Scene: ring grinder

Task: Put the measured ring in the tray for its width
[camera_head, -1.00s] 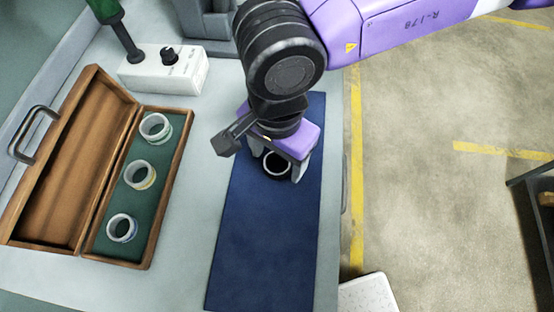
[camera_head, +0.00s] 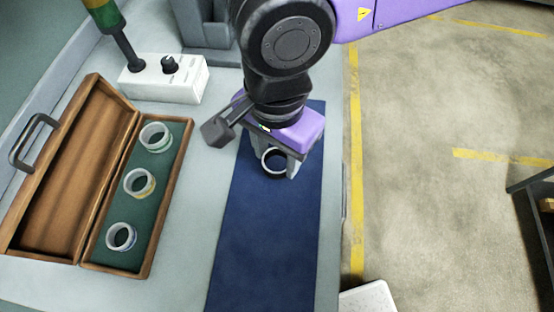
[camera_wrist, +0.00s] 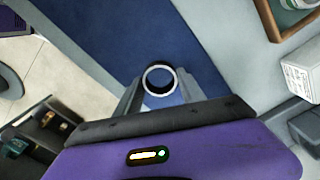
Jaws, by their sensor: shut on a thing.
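A pale ring (camera_head: 275,162) with a dark inside is held between the two fingers of my gripper (camera_head: 277,166), over the upper part of the blue mat (camera_head: 268,240). In the wrist view the ring (camera_wrist: 159,68) shows as a white rim between the fingertips of my gripper (camera_wrist: 158,82). The gripper is shut on it. I cannot tell the ring's exact height above the mat, and no width marking shows on it. No tray marked by width can be made out for sure.
An open wooden case (camera_head: 155,262) with a green lining holds three rings on the left. A white box with a dark knob (camera_head: 165,80) stands at the back. A white slab (camera_head: 367,298) is at the bottom right; a dark cart (camera_head: 535,215) stands at the far right.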

